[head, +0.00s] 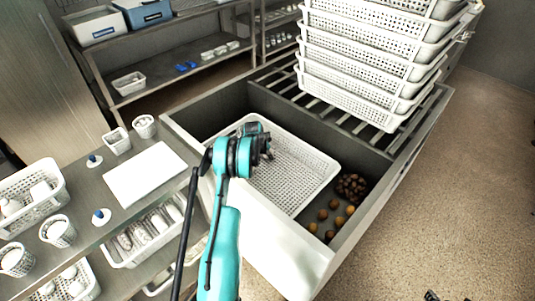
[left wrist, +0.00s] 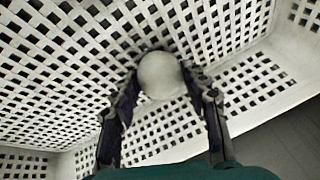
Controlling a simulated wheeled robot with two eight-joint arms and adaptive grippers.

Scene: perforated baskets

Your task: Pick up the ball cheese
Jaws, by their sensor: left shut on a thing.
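The ball cheese (left wrist: 160,76) is a pale, round ball in the left wrist view. My left gripper (left wrist: 163,90) is shut on it, with one dark finger on each side. A white perforated basket (left wrist: 60,60) lies behind the ball; whether the ball touches it I cannot tell. In the head view my left gripper (head: 266,148) is over the back part of the white basket (head: 312,160), which sits in a dark bin. The ball is hidden there by the gripper and arm.
Brown and orange balls (head: 330,214) and a dark cluster (head: 352,187) lie right of the basket in the bin. Stacked white baskets (head: 375,60) stand behind. A shelf (head: 115,165) at left holds a white board (head: 146,174), small baskets and several items.

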